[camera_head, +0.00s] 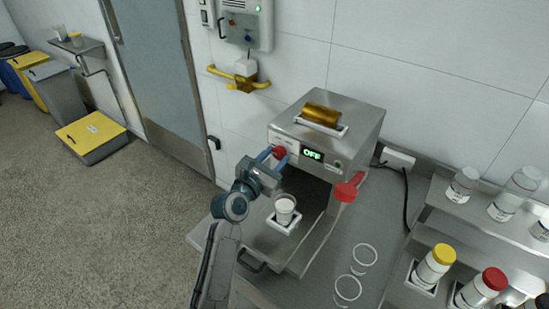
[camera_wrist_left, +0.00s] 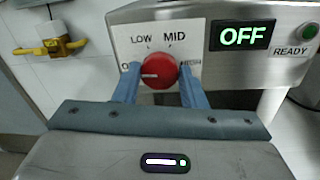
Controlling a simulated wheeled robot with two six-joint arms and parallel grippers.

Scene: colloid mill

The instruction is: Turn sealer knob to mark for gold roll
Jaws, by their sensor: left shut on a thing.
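The sealer (camera_head: 365,120) is a steel machine on the bench with a gold roll (camera_head: 322,114) in a holder on its top. Its red knob (camera_wrist_left: 160,71) is on the front panel, and it also shows in the head view (camera_head: 279,152). My left gripper (camera_wrist_left: 159,84) has its two blue fingers on either side of the knob, shut on it. The knob's white line points left, toward a label partly hidden by a finger. LOW and MID are readable above; a right label is partly covered. The display (camera_wrist_left: 242,35) reads OFF in green. My right gripper is not in view.
A white cup (camera_head: 284,208) stands in a holder under the sealer head. A red handle (camera_head: 348,188) sticks out at the sealer's right. Clear rings (camera_head: 348,288) lie on the bench, and capped jars (camera_head: 435,263) stand in racks at right.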

